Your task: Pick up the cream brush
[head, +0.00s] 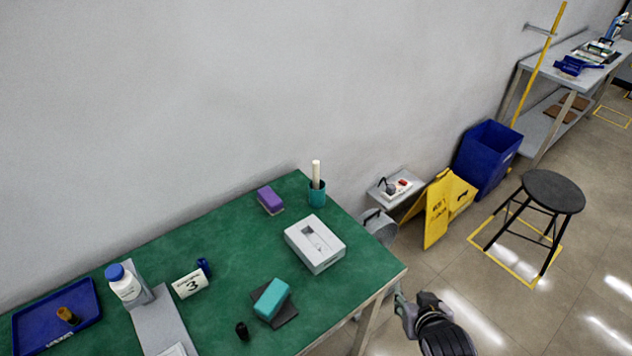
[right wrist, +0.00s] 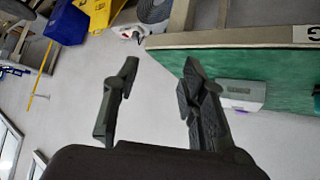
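The cream brush (head: 316,172) stands upright in a teal cup (head: 317,194) at the far right corner of the green table (head: 225,245). Only its pale upper part shows; the rest is hidden in the cup. My right gripper (head: 405,308) is off the table's right edge, low and well apart from the cup. In the right wrist view its two fingers (right wrist: 161,66) are spread with nothing between them. I cannot make out the brush or the cup in that view. My left gripper is not in view.
A white box (head: 314,243) and a purple block (head: 269,199) stand near the cup. A teal block (head: 271,297) lies nearer the front. A white bottle (head: 124,284) and blue tray (head: 57,318) are at left. Yellow sign (head: 440,210) and stool (head: 552,192) stand right.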

